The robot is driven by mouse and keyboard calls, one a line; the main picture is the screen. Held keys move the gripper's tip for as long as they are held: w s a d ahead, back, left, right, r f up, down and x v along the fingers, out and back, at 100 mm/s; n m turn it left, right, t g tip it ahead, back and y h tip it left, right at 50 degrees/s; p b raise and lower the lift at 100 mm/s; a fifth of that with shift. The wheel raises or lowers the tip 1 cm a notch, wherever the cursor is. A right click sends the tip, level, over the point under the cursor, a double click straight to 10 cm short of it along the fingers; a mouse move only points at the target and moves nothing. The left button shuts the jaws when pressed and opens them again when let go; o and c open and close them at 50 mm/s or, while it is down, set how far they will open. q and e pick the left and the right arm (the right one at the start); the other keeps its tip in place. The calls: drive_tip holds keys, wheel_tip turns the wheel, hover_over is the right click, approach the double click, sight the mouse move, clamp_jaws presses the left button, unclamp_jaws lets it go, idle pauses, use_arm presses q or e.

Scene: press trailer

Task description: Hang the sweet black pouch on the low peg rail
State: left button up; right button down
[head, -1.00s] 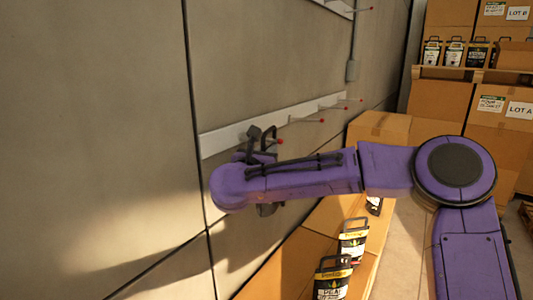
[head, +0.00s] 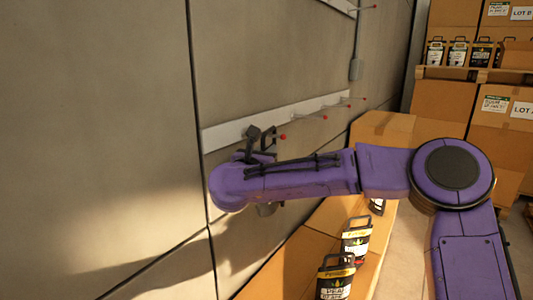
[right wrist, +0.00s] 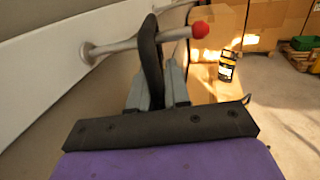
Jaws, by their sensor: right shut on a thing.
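My right gripper (right wrist: 158,85) is shut on a black handle (right wrist: 149,60) at the low peg rail (head: 225,134). In the wrist view the handle rises between the grey fingers and crosses in front of a metal peg (right wrist: 120,46) with a red tip (right wrist: 200,29). I cannot tell whether the loop is around the peg or beside it. In the head view the black handle (head: 252,133) shows just above my purple arm, next to the red-tipped peg (head: 283,137). The pouch body is mostly hidden by my arm. My left gripper is not in view.
More red-tipped pegs (head: 324,117) stick out farther along the rail. A higher rail (head: 339,5) is above. Cardboard boxes (head: 383,128) stand along the wall below, with other pouches (head: 357,238) on them. Stacked boxes with pouches fill the back right. Open floor lies at right.

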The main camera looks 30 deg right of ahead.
drive_tip(key=shift+r, duration=0.2)
drive_tip(key=c, duration=1)
unclamp_jaws()
drive_tip(key=shift+s+a, duration=0.1)
drive_tip(key=shift+s, duration=0.05)
